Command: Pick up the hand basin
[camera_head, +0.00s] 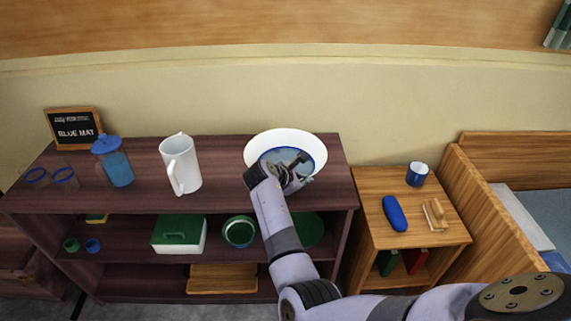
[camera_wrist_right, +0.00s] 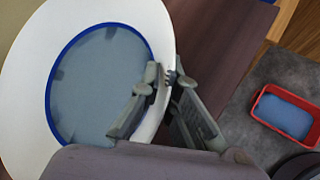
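The hand basin (camera_head: 256,150) is a wide white bowl with a blue inner ring and grey-blue inside. It is at the right end of the dark shelf's top (camera_head: 223,180), against the wall. In the right wrist view, the basin (camera_wrist_right: 98,80) fills the left side. My right gripper (camera_head: 293,168) is at the basin's near right part. In the wrist view its fingers (camera_wrist_right: 166,78) straddle the white rim with little gap and appear closed on it. Whether the basin touches the shelf is hard to see. My left gripper is not in view.
A white pitcher (camera_head: 181,163), blue-lidded jar (camera_head: 113,162), glasses (camera_head: 52,178) and a sign (camera_head: 74,129) stand left on the shelf top. A wooden side table (camera_head: 376,232) holds a blue mug (camera_head: 417,174), a blue oblong item (camera_head: 395,213) and a brush (camera_head: 436,214). A red bin (camera_wrist_right: 287,115) is on the floor.

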